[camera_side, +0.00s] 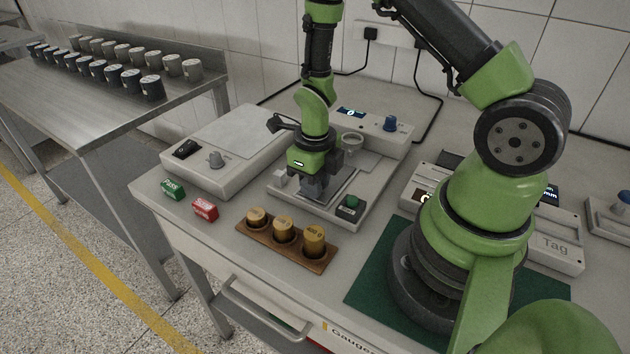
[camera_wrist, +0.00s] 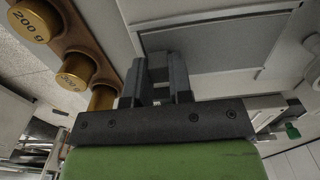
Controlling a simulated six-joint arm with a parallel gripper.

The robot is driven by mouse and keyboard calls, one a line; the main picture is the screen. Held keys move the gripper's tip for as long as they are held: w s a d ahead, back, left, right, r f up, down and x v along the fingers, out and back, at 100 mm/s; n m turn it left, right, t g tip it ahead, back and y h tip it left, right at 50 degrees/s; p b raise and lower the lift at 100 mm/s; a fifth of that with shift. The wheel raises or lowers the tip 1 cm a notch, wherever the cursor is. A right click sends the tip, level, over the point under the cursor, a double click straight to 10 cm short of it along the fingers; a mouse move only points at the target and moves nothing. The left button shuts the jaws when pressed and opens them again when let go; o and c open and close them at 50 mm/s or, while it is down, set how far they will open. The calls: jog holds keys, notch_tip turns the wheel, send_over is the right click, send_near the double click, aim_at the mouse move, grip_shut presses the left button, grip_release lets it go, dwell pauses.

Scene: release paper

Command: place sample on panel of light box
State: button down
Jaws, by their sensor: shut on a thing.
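My gripper (camera_side: 314,194) points down over the plate of the middle instrument (camera_side: 372,190); in the wrist view its dark jaws (camera_wrist: 160,80) are close together. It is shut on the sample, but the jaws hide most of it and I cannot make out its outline. The light box (camera_side: 190,180) stands to the left of my gripper, with a flat pale panel (camera_side: 232,132) on top and a black switch and grey knob in front. The panel looks bare. My gripper is apart from it.
A wooden block with brass weights (camera_side: 288,245) sits in front of my gripper; the weights also show in the wrist view (camera_wrist: 75,72). Green and red labelled blocks (camera_side: 204,209) lie before the light box. A side table (camera_side: 110,95) with several dark-and-white cups stands at left.

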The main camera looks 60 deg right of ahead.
jog(key=shift+f, duration=0.15)
jog(key=c, duration=1)
grip_release()
